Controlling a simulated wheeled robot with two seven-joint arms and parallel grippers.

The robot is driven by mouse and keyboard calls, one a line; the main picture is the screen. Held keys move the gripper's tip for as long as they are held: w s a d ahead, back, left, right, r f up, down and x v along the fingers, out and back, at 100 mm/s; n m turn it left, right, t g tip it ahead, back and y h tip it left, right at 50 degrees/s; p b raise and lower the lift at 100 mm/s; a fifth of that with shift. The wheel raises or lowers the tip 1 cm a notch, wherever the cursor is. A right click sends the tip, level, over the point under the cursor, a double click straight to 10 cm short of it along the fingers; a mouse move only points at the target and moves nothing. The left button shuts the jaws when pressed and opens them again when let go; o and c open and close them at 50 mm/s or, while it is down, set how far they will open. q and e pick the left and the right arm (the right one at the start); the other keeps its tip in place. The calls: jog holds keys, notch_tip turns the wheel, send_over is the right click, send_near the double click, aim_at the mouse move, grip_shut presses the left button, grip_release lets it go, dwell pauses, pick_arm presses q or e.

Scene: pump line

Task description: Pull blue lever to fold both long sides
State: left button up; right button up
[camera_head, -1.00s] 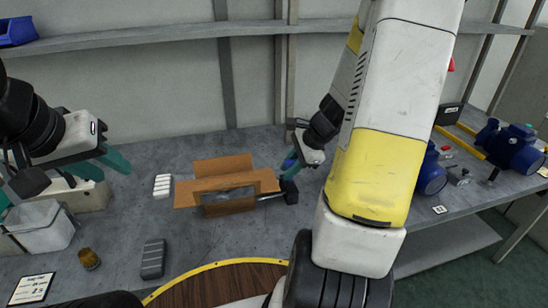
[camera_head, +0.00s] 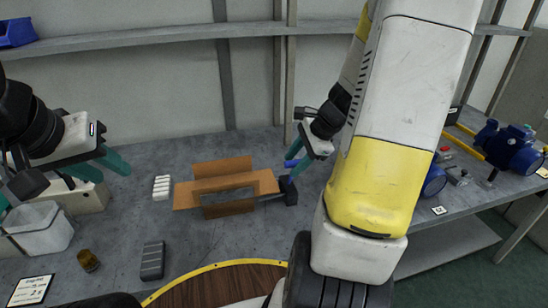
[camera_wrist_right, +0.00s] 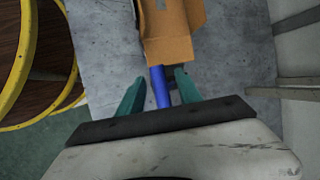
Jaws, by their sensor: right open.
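An open cardboard box (camera_head: 228,208) stands on the grey table in a holder. Its back flap (camera_head: 222,167) stands up, and its left and right flaps (camera_head: 184,196) spread outward. The blue lever (camera_head: 292,163) shows at the box's right, beside my right gripper (camera_head: 304,167). In the right wrist view the blue lever (camera_wrist_right: 161,88) appears between the two teal fingers of my right gripper (camera_wrist_right: 155,93), which are apart, with gaps on both sides. Whether it is at fingertip depth is unclear. My left gripper (camera_head: 103,166) is open and empty at the left, away from the box.
A dark block (camera_head: 289,190) on a rod stands right of the box. White pieces (camera_head: 161,187), a grey object (camera_head: 152,261), an amber jar (camera_head: 88,261) and a clear bin (camera_head: 43,229) are at left. Blue pumps (camera_head: 512,149) stand at right. A round wooden top (camera_head: 225,285) is in front.

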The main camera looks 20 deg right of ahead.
jog(key=shift+v, duration=1.85)
jog(key=shift+w+a+r+n, duration=0.1)
jog(key=shift+w+r+n, duration=0.05)
jog(key=shift+n, duration=0.15)
jog(key=c, duration=0.5)
jog(key=w+r+n+g, duration=0.1)
jog(key=n, duration=0.2)
jog(key=w+a+r+n, duration=0.1)
jog(key=r+n, duration=0.1)
jog(key=n, duration=0.1)
jog(key=w+r+n+g+h, duration=0.1)
jog(key=r+n, duration=0.1)
jog(key=n, duration=0.1)
jog(key=shift+w+a+r+g, duration=0.2)
jog(key=shift+a+r+g, duration=0.05)
jog(key=shift+g, duration=0.05)
grip_shut()
notch_tip(320, 180, up, 7)
jog(key=w+d+n+g+h, duration=0.1)
jog(key=w+d+n+h, duration=0.15)
jog(key=n, duration=0.55)
jog(key=shift+h, duration=0.45)
jog(key=f, duration=0.4)
jog(key=s+f, duration=0.1)
jog(key=f, duration=0.3)
jog(key=s+a+f, duration=0.1)
jog(key=f, duration=0.3)
jog(key=shift+s, duration=0.25)
jog(key=shift+s+f, duration=0.3)
jog(key=shift+f, duration=0.15)
